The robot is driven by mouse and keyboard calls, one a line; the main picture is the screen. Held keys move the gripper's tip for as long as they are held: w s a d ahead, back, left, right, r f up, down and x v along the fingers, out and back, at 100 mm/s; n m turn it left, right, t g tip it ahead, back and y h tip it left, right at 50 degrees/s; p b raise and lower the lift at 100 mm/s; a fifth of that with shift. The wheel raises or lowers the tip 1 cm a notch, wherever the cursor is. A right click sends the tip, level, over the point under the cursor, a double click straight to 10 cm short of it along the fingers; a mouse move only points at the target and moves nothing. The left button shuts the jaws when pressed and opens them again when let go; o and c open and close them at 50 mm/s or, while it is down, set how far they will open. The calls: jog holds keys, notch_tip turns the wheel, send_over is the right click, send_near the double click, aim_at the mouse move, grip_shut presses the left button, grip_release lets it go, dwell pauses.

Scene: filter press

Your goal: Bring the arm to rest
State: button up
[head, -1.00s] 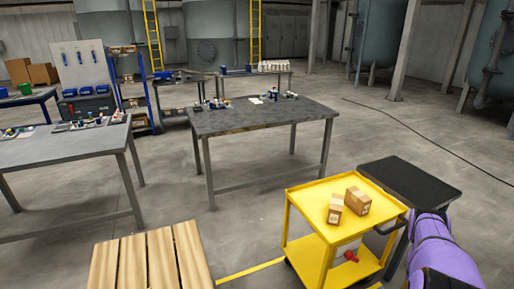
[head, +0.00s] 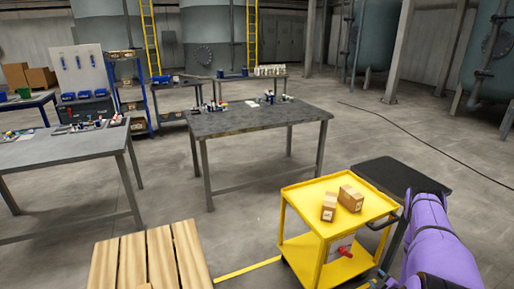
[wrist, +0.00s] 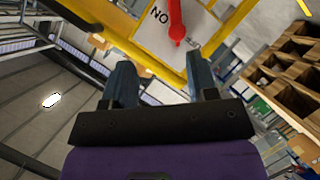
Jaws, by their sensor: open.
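My gripper (wrist: 162,85) shows in the wrist view with its two blue-grey fingers apart and nothing between them. The yellow frame of the cart (wrist: 130,45) fills the upper part of that view, with a white sign and a red object (wrist: 176,25) beyond the fingertips. In the head view my purple arm is at the lower right, beside the yellow cart (head: 300,200). My gripper is not clearly visible in the head view.
Two small cardboard boxes (head: 350,198) are on the cart's top. A black-topped stand (head: 390,175) is behind it. A wooden pallet (head: 130,262) lies at lower left. Grey workbenches (head: 260,121) (head: 60,149) stand farther back. Open floor lies between them.

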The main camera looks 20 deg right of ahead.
jog(key=w+d+r+m+g, duration=0.1)
jog(key=w+d+r, duration=0.1)
jog(key=w+r, duration=0.9)
jog(key=w+d+r+g, duration=0.2)
jog(key=w+r, duration=0.5)
jog(key=r, duration=0.7)
jog(key=w+a+r+m, duration=0.15)
jog(key=a+r, duration=0.25)
jog(key=r, duration=0.4)
jog(key=w+a+r+g+h, duration=0.1)
jog(key=w+a+r, duration=0.15)
jog(key=r, duration=0.65)
jog(key=w+a+r+m, duration=0.1)
jog(key=a+r, duration=0.3)
jog(key=r, duration=0.4)
jog(key=s+a+r+m+g+y, duration=0.1)
jog(key=s+a+r, duration=0.5)
jog(key=a+r, duration=0.35)
jog(key=s+a+r+m+g, duration=0.1)
jog(key=s+a+r+m, duration=0.1)
jog(key=s+a+r, duration=0.6)
jog(key=s+a+r+g+y, duration=0.1)
jog(key=s+a+r, duration=0.2)
jog(key=s+a, duration=0.5)
jog(key=s+a+r+g+y, duration=0.1)
jog(key=s+a+r, duration=0.3)
jog(key=s, duration=1.2)
jog(key=a+m+y, duration=0.1)
jog(key=a, duration=0.3)
jog(key=shift+g, duration=0.3)
